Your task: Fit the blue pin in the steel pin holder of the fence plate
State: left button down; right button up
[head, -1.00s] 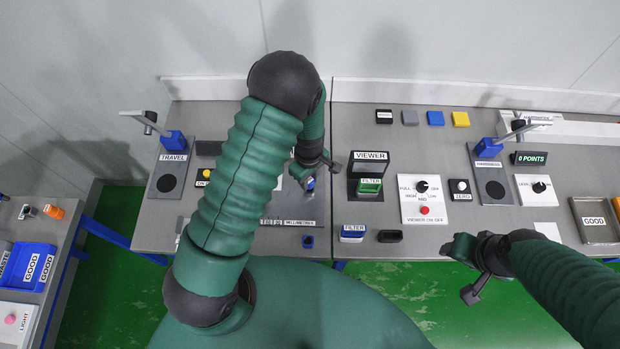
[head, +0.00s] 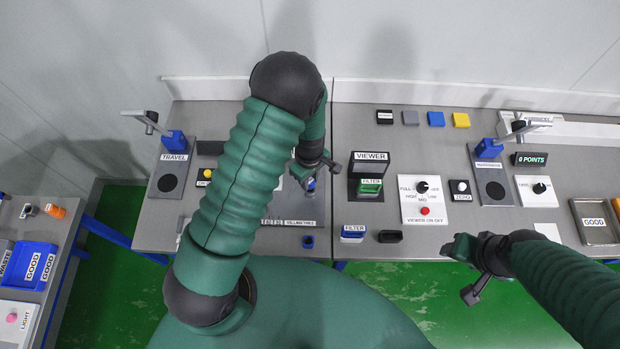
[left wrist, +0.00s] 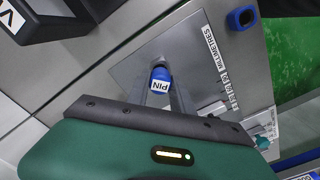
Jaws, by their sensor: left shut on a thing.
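The blue pin (left wrist: 159,79), labelled PIN, shows in the left wrist view between the fingers of my left gripper (left wrist: 162,88).
A blue ring-like piece (head: 308,242) stands near the table's front edge. A viewer (head: 368,168) with a green filter (head: 369,187) stands right of my left gripper. A blue filter (head: 352,233) and a control panel (head: 424,200) are nearby. My left arm covers part of the left table.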

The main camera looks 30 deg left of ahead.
aim_at(310, 180)
pick_arm(q)
jog(key=shift+f+b, duration=1)
jog(key=shift+f, duration=0.35)
jog(key=c, duration=1)
grip_release()
jog(key=shift+c, duration=0.2)
jog(key=shift+r, duration=0.15)
notch_tip(310, 180, up, 16)
jog(key=b, duration=0.1)
jog(key=shift+r, duration=0.25)
